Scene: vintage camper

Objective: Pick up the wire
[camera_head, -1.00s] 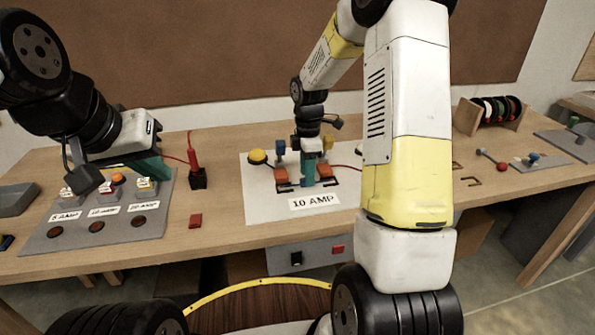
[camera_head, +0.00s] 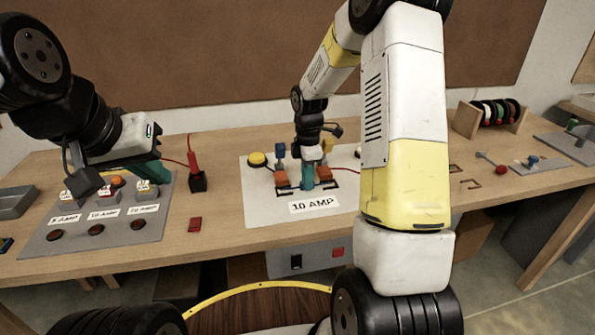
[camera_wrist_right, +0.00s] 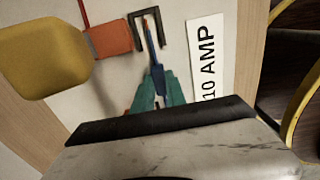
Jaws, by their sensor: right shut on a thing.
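The tip reaches a dark U-shaped bracket (camera_wrist_right: 137,34) on the white board. In the head view the right gripper (camera_head: 307,179) is low at the board, between two orange blocks, behind the "10 AMP" label (camera_head: 314,206); the wire is too small to make out clearly there. My left gripper (camera_head: 148,172) hangs over the back of the grey fuse panel (camera_head: 65,238); its fingers are partly hidden.
A yellow knob (camera_head: 257,159) stands on the board left of my right gripper. A red probe (camera_head: 193,152) stands in a black holder between the grippers. A rack of wire spools (camera_head: 490,115) is at the back right.

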